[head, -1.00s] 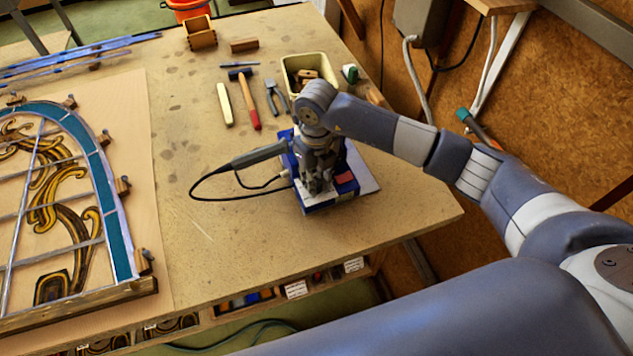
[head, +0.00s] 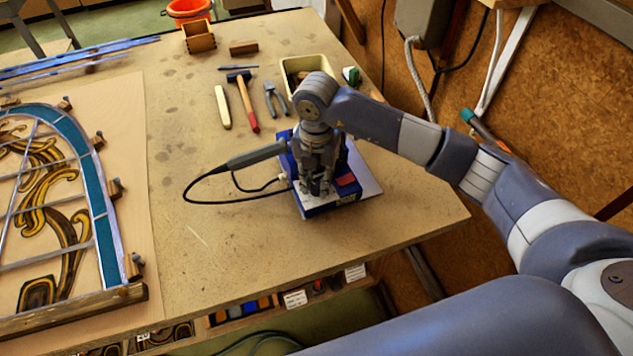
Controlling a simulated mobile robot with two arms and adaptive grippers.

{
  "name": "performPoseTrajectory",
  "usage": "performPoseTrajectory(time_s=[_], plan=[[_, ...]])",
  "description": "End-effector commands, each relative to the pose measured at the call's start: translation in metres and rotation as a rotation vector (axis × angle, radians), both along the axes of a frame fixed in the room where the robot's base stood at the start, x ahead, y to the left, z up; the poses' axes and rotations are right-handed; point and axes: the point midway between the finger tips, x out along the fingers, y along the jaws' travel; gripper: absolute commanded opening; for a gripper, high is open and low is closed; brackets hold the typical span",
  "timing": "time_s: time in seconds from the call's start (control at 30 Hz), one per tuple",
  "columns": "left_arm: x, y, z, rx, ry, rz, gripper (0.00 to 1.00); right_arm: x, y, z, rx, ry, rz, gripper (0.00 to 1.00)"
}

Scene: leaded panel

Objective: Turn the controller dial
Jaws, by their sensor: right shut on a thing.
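The controller (head: 333,205) is a blue box with a pale front face and a red part at its right, standing on the workbench near its right edge. My right gripper (head: 317,188) points down onto the top of the controller and is shut at its dial. The dial itself is hidden by the fingers. A soldering iron with a grey handle (head: 256,155) rests at the controller's left side, and its black cable loops to the left. My left gripper is not in view.
The leaded panel (head: 60,210) lies on a board at the left, held by wooden blocks. A hammer (head: 246,105), pliers (head: 274,98) and a cream tub (head: 300,66) lie behind the controller. The bench (head: 215,260) is clear in front. A cork wall (head: 560,90) stands at the right.

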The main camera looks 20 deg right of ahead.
Motion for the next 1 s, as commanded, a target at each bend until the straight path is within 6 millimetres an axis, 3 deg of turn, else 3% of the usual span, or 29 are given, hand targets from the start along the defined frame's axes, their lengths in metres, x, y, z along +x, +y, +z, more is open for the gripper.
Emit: performPoseTrajectory(time_s=[0.3,0.87,0.9,1.0], plan=[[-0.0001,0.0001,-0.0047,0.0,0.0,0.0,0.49,0.0011,-0.0002,0.0009,0.0,-0.004,-0.136,0.0],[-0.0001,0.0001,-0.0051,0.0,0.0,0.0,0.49,0.0011,-0.0003,0.0015,0.0,-0.004,-0.168,0.0],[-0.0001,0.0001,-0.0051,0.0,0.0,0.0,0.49,0.0011,-0.0003,0.0015,0.0,-0.004,-0.167,0.26],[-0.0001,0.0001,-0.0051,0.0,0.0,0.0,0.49,0.0011,-0.0002,0.0013,0.0,-0.004,-0.167,0.45]])
